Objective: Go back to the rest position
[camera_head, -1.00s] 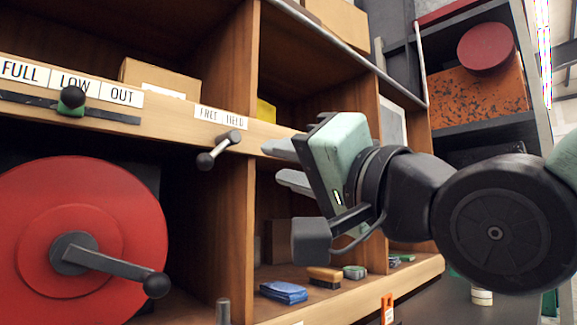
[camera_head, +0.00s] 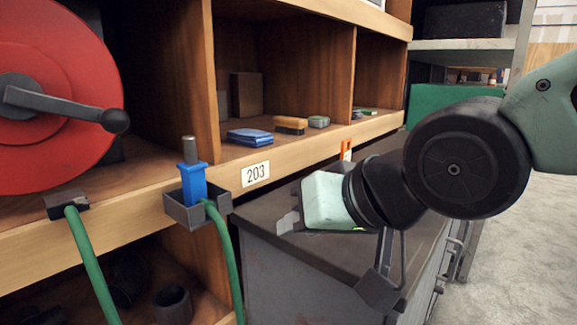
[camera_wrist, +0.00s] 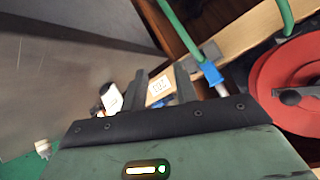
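My gripper (camera_head: 286,221) is in the middle of the head view, above the dark top of a grey cabinet (camera_head: 335,240) and in front of the wooden shelf. Its fingers point left, towards a blue nozzle in a holder, and stay apart from it. In the wrist view my gripper (camera_wrist: 160,88) shows two dark fingers with a gap between them. They are open and hold nothing.
The blue nozzle (camera_head: 192,185) stands in a grey holder (camera_head: 183,213) on the shelf edge, with a green hose (camera_head: 223,260) hanging below. A red reel (camera_head: 60,90) with a crank is at left. Grey floor (camera_head: 520,250) is clear at right.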

